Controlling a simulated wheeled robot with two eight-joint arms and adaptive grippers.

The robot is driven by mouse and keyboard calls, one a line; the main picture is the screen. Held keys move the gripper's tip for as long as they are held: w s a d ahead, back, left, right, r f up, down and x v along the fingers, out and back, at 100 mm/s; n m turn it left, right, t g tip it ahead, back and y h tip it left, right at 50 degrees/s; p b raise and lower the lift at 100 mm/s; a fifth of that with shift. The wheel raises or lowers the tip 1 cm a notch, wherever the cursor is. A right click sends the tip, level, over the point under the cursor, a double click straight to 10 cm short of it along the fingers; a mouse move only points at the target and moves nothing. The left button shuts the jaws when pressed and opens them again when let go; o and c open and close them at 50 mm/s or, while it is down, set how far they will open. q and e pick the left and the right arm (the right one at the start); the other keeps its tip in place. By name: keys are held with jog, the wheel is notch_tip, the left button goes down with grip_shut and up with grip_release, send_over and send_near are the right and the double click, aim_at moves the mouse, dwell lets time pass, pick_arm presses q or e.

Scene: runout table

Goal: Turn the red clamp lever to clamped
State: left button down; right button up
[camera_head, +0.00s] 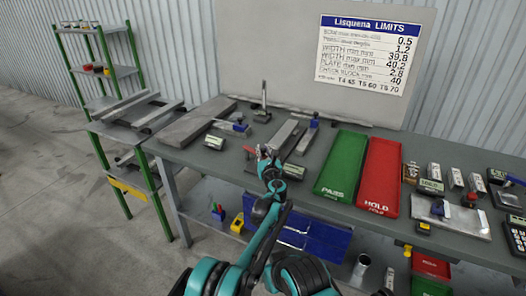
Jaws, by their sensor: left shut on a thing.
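The red clamp lever (248,149) shows as a small red piece just left of my left gripper's fingertips, at the middle of the bench. My left gripper (264,153) is shut on the lever, and its fingers and wrist hide most of it. The lever's exact angle and its clamp base cannot be made out. My right gripper is not in view.
The grey bench (190,156) carries metal bars close around my gripper. A green tray (343,163) and a red tray (378,178) lie to the right, with several small blocks and gauges beyond. A limits board (361,54) stands behind. A green-framed rack (136,60) stands left.

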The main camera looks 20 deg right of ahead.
pick_arm(q)
jog(key=shift+s+d, duration=0.1)
jog(key=c, duration=1.3)
grip_release()
notch_tip(320, 180, up, 10)
